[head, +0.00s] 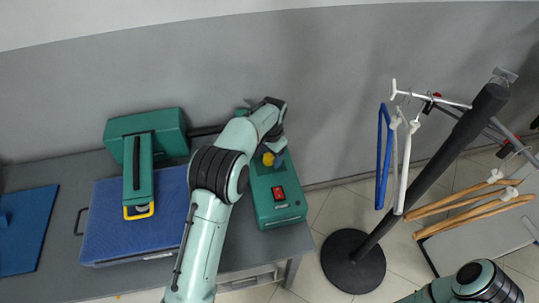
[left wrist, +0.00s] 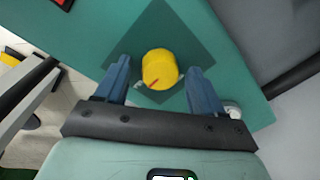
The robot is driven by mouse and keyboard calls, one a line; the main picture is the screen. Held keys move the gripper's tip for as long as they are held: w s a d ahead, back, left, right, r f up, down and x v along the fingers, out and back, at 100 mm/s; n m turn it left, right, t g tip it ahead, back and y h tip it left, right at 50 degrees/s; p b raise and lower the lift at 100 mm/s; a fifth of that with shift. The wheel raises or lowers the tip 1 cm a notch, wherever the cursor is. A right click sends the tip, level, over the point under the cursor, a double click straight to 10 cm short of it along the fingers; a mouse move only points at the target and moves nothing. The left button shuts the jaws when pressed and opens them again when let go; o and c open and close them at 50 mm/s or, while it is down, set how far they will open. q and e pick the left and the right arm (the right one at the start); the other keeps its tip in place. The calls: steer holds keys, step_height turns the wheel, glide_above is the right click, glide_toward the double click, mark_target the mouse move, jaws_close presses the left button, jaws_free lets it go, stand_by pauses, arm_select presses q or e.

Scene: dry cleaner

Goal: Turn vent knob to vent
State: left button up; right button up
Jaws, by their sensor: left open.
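The vent knob (left wrist: 160,69) is a round yellow knob with a small red pointer mark, on a dark green square plate (left wrist: 195,38) on a green box. In the head view the yellow knob (head: 268,159) shows partly under my left gripper, on the green control box (head: 262,204) with a red switch (head: 278,193). My left gripper (left wrist: 160,75) is open, with one blue finger on each side of the knob. Gaps show between fingers and knob. In the head view the left gripper (head: 273,147) is above the box's back part. My right gripper is not visible; part of my right arm shows at bottom right.
A blue pressing board (head: 135,225) with a green press head (head: 145,138) stands left of the box on the grey table (head: 55,270). A black-based stand (head: 353,262) with hangers (head: 384,155) is at the right.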

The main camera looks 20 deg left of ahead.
arm_select(q)
steer(key=shift+c, duration=0.4)
steer(key=c, duration=1)
